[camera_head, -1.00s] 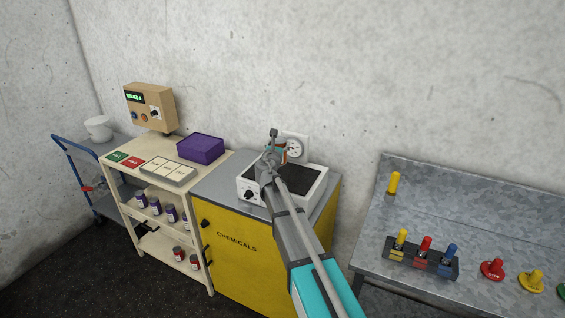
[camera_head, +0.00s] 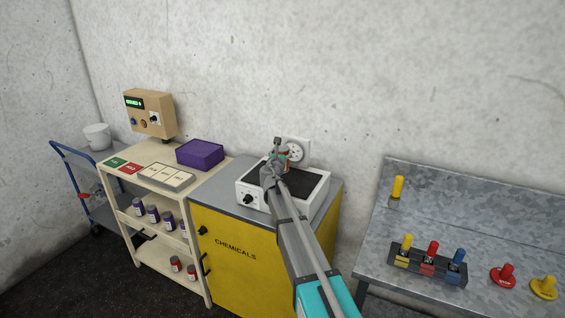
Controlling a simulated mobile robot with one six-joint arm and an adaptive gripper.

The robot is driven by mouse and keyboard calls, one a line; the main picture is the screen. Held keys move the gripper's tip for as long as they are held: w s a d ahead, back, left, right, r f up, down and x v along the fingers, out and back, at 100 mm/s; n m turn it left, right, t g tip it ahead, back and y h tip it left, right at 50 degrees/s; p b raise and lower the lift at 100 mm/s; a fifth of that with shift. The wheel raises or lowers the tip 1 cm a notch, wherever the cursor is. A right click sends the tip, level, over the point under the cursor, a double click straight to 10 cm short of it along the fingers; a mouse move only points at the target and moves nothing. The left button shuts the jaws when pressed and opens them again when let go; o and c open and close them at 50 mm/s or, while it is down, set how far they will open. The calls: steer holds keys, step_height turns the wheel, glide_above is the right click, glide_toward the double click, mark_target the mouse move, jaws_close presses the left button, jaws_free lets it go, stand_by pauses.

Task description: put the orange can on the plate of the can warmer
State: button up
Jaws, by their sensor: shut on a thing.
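The can warmer (camera_head: 253,202) is a white box with a black knob on its front and a dark plate (camera_head: 311,183) on top. It stands on the yellow cabinet. My gripper (camera_head: 279,158) is over the back left part of the warmer, shut on the orange can (camera_head: 287,155). Only a small part of the can shows; my gripper and arm hide the rest. I cannot tell whether the can touches the plate.
A purple box (camera_head: 200,153) stands on the cream shelf unit left of the yellow cabinet (camera_head: 235,255). A round wall socket (camera_head: 297,151) is close behind the warmer. A grey metal table (camera_head: 480,220) with coloured handled pieces stands at right.

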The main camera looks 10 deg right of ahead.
steer(key=shift+f, duration=0.1)
steer(key=shift+w+d+f+b, duration=0.15)
steer(key=shift+w+f+b, duration=0.25)
steer(key=shift+b, duration=0.2)
steer(key=shift+f+b, duration=1.45)
steer(key=shift+f, duration=0.05)
steer(key=shift+f, duration=0.15)
steer(key=o, duration=1.1)
steer(key=shift+s+r, duration=0.1)
steer(key=shift+r, duration=0.1)
steer(key=v, duration=1.2)
